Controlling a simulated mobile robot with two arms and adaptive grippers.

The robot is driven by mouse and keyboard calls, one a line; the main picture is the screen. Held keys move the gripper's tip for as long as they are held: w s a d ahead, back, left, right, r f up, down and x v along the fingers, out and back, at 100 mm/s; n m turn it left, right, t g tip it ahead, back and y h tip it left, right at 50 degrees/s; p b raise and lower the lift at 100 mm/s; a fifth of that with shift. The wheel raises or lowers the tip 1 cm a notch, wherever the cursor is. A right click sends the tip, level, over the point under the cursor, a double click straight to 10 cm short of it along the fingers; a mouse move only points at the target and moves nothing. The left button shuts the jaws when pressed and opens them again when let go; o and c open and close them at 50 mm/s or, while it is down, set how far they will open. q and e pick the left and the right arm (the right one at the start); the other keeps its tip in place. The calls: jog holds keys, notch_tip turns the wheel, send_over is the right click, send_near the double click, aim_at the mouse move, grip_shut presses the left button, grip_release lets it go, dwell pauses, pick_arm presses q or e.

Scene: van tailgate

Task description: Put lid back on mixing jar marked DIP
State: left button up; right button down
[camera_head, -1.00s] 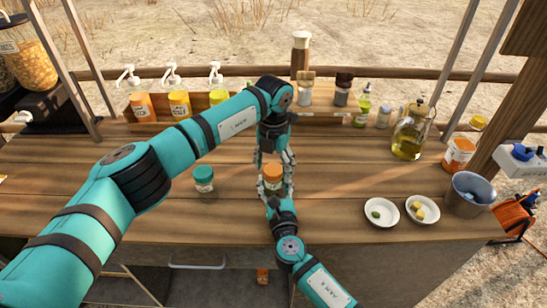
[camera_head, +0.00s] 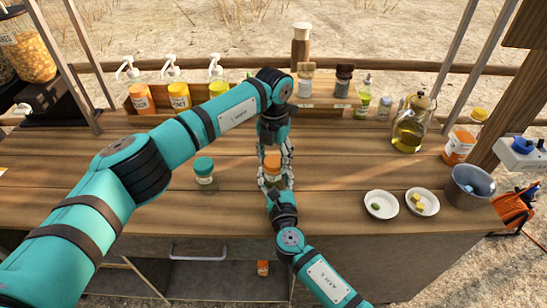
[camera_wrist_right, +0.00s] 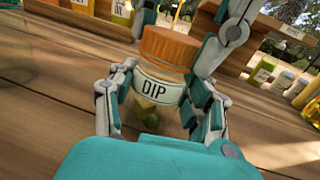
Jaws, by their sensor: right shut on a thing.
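The mixing jar (camera_wrist_right: 158,95) has a white label reading DIP and stands on the wooden counter; it also shows in the head view (camera_head: 274,184). An orange lid (camera_wrist_right: 167,46) sits at the jar's mouth, looking slightly tilted in the right wrist view; I cannot tell if it is fully seated. My right gripper (camera_head: 276,188) is shut on the jar from the front side, a finger on each side. My left gripper (camera_head: 273,160) reaches down from above, with its fingers on either side of the lid. Whether they grip the lid is unclear.
A teal-lidded jar (camera_head: 204,172) stands to the left. Two white bowls (camera_head: 381,205) (camera_head: 422,202) and a metal bucket (camera_head: 472,187) are at the right. A glass oil jug (camera_head: 408,130) and a rack of pump bottles (camera_head: 178,97) stand behind.

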pick_arm(q)
jog(key=o, duration=0.4)
notch_tip(320, 180, up, 12)
dwell(0.5)
pick_arm(e)
jog(key=shift+c, duration=2.4)
grip_release()
